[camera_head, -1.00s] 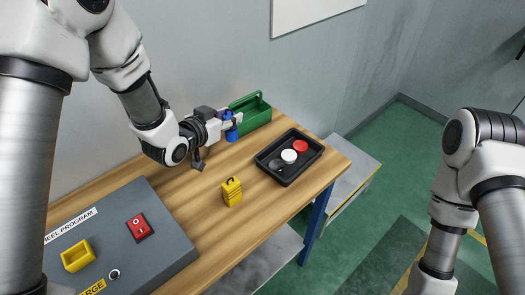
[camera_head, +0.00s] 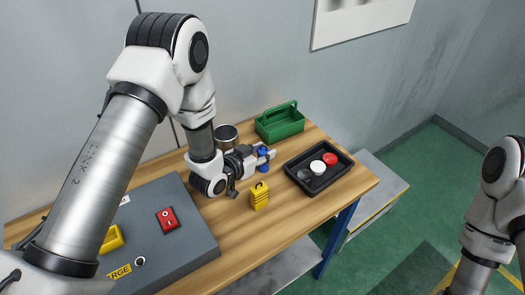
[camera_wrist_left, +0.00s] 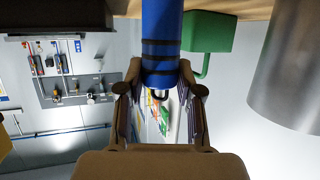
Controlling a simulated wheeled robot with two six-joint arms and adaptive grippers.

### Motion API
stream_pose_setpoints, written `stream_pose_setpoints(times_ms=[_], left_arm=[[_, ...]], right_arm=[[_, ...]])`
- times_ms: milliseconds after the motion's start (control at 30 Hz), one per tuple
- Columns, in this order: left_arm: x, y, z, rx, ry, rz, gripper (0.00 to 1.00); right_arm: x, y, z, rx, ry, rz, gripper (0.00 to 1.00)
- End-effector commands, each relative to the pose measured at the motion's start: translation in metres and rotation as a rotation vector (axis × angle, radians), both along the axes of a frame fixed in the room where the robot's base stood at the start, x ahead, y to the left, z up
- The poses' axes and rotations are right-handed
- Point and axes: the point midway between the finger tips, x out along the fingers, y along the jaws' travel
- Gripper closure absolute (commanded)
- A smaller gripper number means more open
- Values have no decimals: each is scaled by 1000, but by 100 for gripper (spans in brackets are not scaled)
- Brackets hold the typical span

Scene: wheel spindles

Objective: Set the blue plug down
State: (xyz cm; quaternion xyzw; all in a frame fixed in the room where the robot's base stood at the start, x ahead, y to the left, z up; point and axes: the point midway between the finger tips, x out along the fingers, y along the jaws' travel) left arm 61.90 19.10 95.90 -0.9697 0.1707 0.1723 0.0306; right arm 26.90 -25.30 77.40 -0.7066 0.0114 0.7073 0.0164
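The blue plug (camera_head: 263,160) is upright between the fingers of my left gripper (camera_head: 266,154), near the middle of the wooden table (camera_head: 240,225). In the left wrist view the blue plug (camera_wrist_left: 161,35) has dark bands, and both fingers of the left gripper (camera_wrist_left: 161,78) press close on its sides. The plug's far end runs out of the top of that view, so I cannot tell whether it touches the table. My right arm shows at the right edge, with its gripper out of view.
A yellow padlock-like block (camera_head: 259,197) stands just in front of the plug. A green box (camera_head: 280,122) and a metal cylinder (camera_head: 227,136) stand behind. A black tray (camera_head: 318,187) with red and white round pieces is at right. A grey control box (camera_head: 190,235) fills the left.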

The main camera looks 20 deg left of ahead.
Motion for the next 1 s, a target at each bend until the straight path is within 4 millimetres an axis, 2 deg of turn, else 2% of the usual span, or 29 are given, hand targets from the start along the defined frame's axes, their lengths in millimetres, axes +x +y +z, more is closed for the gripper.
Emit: stream_pose_setpoints(times_ms=[400, 767, 1000], left_arm=[[-2, 1, 4, 0, 1, 1, 42], [-60, 23, 25, -3, 1, 3, 42], [-67, 24, 30, 0, 0, 0, 42]], right_arm=[[0, 0, 3, 0, 0, 0, 100], [0, 0, -18, 0, 0, 0, 100], [0, 0, -18, 0, 0, 0, 100]])
